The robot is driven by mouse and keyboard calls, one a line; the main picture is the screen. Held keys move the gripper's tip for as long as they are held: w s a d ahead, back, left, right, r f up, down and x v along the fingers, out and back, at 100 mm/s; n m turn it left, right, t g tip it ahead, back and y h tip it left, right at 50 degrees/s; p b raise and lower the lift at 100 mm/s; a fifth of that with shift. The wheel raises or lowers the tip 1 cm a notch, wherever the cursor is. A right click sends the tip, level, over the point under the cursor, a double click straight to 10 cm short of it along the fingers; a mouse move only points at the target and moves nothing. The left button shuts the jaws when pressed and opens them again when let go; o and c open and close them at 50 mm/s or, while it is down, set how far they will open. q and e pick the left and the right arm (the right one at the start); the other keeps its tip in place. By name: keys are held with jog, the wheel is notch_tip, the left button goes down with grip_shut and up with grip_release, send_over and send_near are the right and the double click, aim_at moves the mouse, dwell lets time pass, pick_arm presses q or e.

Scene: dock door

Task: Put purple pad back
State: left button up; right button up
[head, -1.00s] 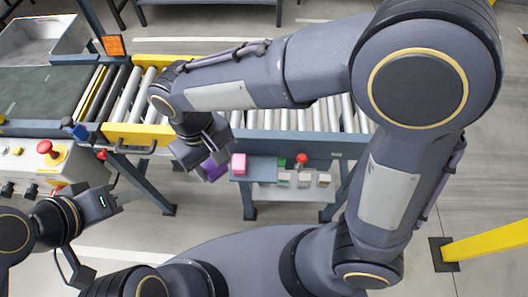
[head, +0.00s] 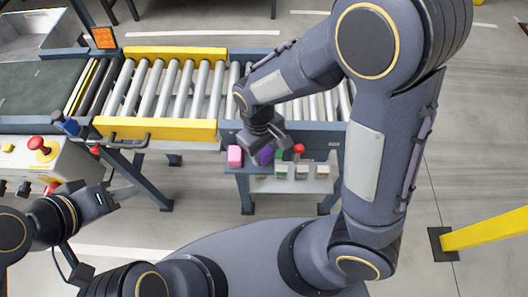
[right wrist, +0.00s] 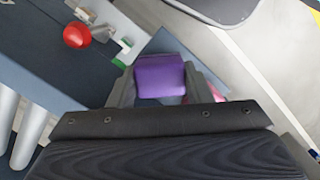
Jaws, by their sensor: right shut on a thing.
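The purple pad (head: 266,154) is between the fingers of my right gripper (head: 264,152), over the small shelf (head: 243,181) at the front of the conveyor. In the right wrist view the purple pad (right wrist: 160,76) sits squarely in the shut jaws, over a dark blue-grey surface. A pink pad (head: 235,156) stands just left of the gripper, and a green thing (head: 279,153) shows just right of it. I cannot tell whether the purple pad touches the shelf. My left gripper (head: 122,192) is at the far left, away from the pads; its jaw gap is unclear.
A red ball knob (head: 299,148) stands right of the gripper. Several small blocks (head: 302,172) sit on a lower pale ledge. The roller conveyor (head: 175,85) lies behind. A control box with a red button (head: 36,143) is at left, and a yellow bar (head: 490,233) at right.

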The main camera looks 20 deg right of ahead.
jog(key=shift+f, duration=0.7)
jog(key=o, duration=0.6)
notch_tip(320, 180, up, 12)
jog(key=w+p, duration=0.1)
jog(key=p, duration=0.1)
jog(key=s+d+r+m+t+y, duration=0.1)
jog(key=s+d+r+m+t, duration=0.1)
jog(key=s+d, duration=0.1)
jog(key=s+d+r+m+t+y, duration=0.2)
jog(key=s+d+m, duration=0.1)
jog(key=s+d, duration=0.1)
jog(key=s+d+r+m+t+y, duration=0.1)
jog(key=s+d+r+m+t, duration=0.1)
jog(key=s+d+t, duration=0.1)
jog(key=shift+s+d+m, duration=0.3)
jog(key=shift+s+d, duration=0.1)
jog(key=shift+s, duration=0.25)
